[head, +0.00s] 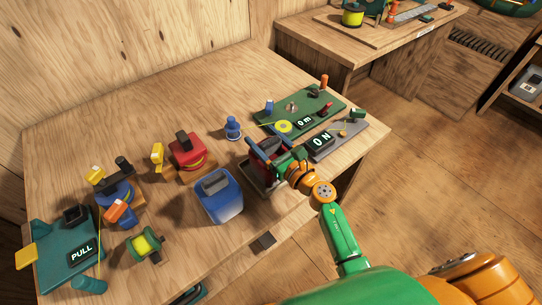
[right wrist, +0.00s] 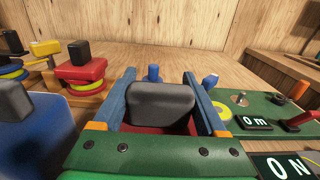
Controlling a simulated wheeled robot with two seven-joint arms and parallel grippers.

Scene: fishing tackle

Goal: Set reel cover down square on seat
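The reel cover (right wrist: 160,104), red with a dark grey block handle, is between the two blue fingers of my right gripper (head: 267,149). In the right wrist view the fingers (right wrist: 160,92) lie against both sides of the handle, and the gripper looks shut on it. A shallow grey tray-like seat (head: 255,179) shows below the cover near the table's front edge. The gripper hides much of cover and seat, so I cannot tell whether they touch or are square. My left gripper is not in view.
A blue box with a grey handle (head: 225,204) stands close to the left. A red reel (head: 187,150) and blue peg (head: 232,128) are behind. A green board (head: 275,118) and grey "ON" panel (head: 344,135) lie close to the right. A teal "PULL" board (head: 56,258) is far left.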

